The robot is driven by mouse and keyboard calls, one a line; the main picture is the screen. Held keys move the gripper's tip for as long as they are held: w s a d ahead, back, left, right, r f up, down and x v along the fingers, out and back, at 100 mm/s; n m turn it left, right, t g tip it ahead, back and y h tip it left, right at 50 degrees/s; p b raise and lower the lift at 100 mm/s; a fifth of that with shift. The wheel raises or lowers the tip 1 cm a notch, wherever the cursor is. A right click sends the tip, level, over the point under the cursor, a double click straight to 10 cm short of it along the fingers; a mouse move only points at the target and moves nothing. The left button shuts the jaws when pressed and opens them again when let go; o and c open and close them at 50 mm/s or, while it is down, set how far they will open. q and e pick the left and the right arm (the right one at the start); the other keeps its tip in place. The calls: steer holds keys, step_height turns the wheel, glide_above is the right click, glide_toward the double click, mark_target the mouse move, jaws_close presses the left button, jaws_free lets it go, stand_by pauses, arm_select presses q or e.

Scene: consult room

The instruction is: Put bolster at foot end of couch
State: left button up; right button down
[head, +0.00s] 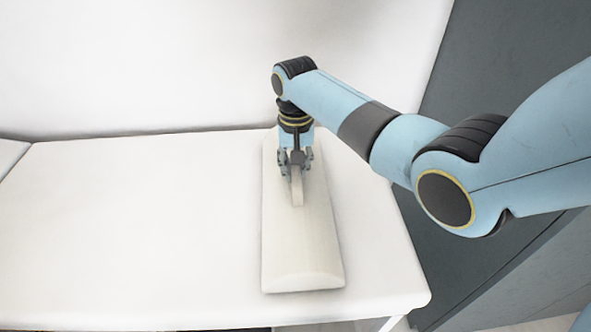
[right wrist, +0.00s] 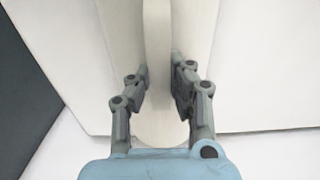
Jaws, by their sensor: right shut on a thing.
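The bolster (head: 305,250) is a long cream half-round cushion with a raised strap-like handle (head: 297,188) along its top. It lies lengthwise across the white couch (head: 150,230), near the couch's right end in the head view. My right gripper (head: 296,168) is over the bolster and shut on the handle. In the right wrist view the two fingers (right wrist: 160,85) stand on either side of the pale handle, with the bolster (right wrist: 205,60) behind it. Whether the bolster's underside touches the couch fully is hidden. My left gripper is not in view.
The couch's right edge and rounded front corner (head: 425,297) lie just right of the bolster. A white wall (head: 150,65) stands behind. A dark grey panel (head: 480,70) is at the right. The couch surface left of the bolster is clear.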

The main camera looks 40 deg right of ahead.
steer(key=shift+w+f, duration=0.1)
steer(key=shift+f, duration=0.35)
steer(key=c, duration=1.3)
jaws_free()
steer(key=shift+o, duration=0.2)
step_height(320, 180, up, 12)
steer(key=p, duration=0.1)
